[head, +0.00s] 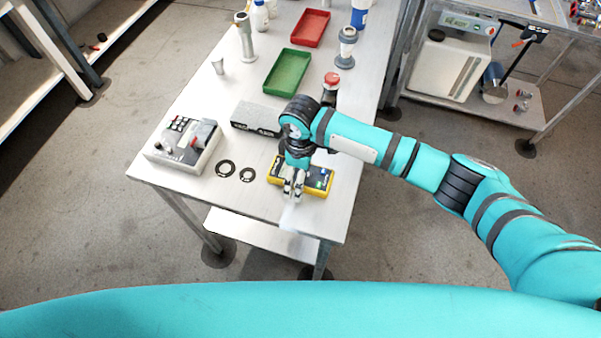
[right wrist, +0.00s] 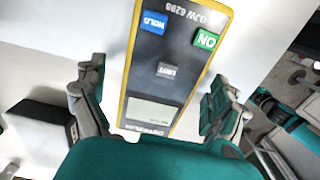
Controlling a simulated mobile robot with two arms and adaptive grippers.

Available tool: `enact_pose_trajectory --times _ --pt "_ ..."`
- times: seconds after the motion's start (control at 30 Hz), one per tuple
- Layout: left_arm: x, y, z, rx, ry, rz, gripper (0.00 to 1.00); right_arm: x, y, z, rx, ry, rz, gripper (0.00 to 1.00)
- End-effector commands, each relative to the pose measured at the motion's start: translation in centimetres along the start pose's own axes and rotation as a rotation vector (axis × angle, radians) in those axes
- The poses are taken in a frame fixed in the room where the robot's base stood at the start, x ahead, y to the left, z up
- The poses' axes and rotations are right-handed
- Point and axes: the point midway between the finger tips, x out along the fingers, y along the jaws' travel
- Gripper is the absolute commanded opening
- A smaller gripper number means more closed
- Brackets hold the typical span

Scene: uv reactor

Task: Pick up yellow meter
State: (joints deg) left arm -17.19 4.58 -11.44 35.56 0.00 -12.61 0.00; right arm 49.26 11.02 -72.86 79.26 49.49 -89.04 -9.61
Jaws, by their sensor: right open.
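The yellow meter (head: 318,180) lies flat near the front edge of the metal table in the head view. It has a yellow rim, a dark face, and blue and green buttons. In the right wrist view the meter (right wrist: 167,62) fills the middle, with HOLD and ON buttons and a small display. My right gripper (head: 293,188) is over the meter, pointing down, and covers part of it. In the right wrist view the open fingers of the right gripper (right wrist: 160,108) stand on either side of the meter. My left gripper is not in view.
A grey control box (head: 184,146) stands on the table's left. Green (head: 288,71) and red (head: 310,28) trays and bottles stand farther back. The front table edge is close.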

Motion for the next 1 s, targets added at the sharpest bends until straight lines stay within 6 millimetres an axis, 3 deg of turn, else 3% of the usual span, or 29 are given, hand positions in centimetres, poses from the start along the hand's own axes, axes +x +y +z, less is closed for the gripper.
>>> enact_pose_trajectory --times 0.13,0.63,1.0 --pt "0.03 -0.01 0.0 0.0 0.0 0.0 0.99 -0.01 -0.02 -0.02 0.0 0.0 0.0 0.95" --pt "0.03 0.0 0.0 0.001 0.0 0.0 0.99 -0.06 0.0 -0.03 0.0 0.001 0.0 0.3" --pt "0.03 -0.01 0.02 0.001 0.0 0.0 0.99 -0.15 0.02 -0.07 0.0 0.002 0.001 0.27"
